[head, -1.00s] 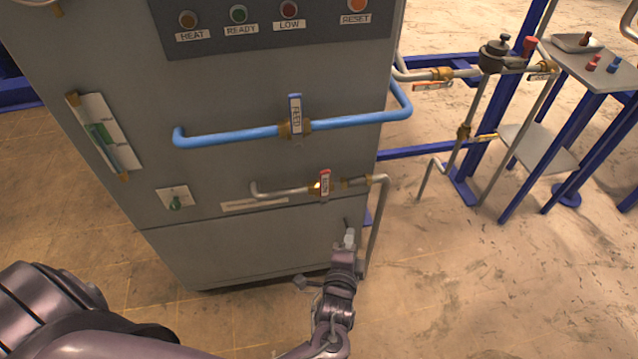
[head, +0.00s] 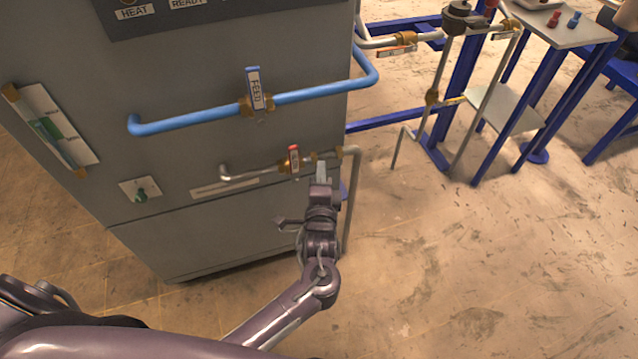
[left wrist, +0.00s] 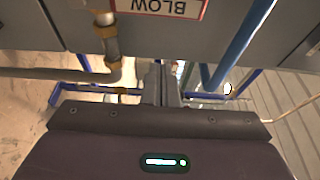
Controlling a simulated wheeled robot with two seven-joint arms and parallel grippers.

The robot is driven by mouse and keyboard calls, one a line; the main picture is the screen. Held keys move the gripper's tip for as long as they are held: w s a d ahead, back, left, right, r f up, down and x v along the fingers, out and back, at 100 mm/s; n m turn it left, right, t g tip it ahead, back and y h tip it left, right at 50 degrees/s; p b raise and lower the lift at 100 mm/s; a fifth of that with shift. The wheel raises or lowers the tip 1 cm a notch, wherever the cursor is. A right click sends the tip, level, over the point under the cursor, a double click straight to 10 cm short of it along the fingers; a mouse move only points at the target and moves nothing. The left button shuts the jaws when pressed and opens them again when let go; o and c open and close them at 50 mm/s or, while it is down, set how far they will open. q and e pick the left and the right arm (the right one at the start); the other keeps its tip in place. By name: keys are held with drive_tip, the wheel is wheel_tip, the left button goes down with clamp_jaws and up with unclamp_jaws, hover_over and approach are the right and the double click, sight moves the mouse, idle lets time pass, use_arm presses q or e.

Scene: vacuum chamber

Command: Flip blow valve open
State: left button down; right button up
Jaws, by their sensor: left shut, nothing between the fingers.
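The blow valve (head: 293,158) sits on the thin grey pipe low on the cabinet front. Its red-edged white handle stands upright, across the pipe. In the left wrist view the handle (left wrist: 160,8) shows at the top edge with BLOW upside down, cut off by the frame, beside a brass fitting (left wrist: 105,20). My left gripper (head: 321,172) is just right of and below the handle, apart from it in the wrist view. Its fingers (left wrist: 162,84) are shut with nothing between them. My right gripper is not in view.
The blue feed pipe (head: 190,118) with its upright feed valve handle (head: 254,88) runs above. The grey pipe's downward leg (head: 352,205) is close on the gripper's right.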

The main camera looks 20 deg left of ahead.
sight(295, 166)
use_arm(q)
drive_tip(key=a, duration=0.1)
drive_tip(key=w+a, duration=0.1)
drive_tip(key=a, duration=0.1)
drive_tip(key=a+p, duration=0.1)
drive_tip(key=shift+w+a, duration=0.2)
drive_tip(key=shift+w, duration=0.2)
drive_tip(key=shift+a, duration=0.2)
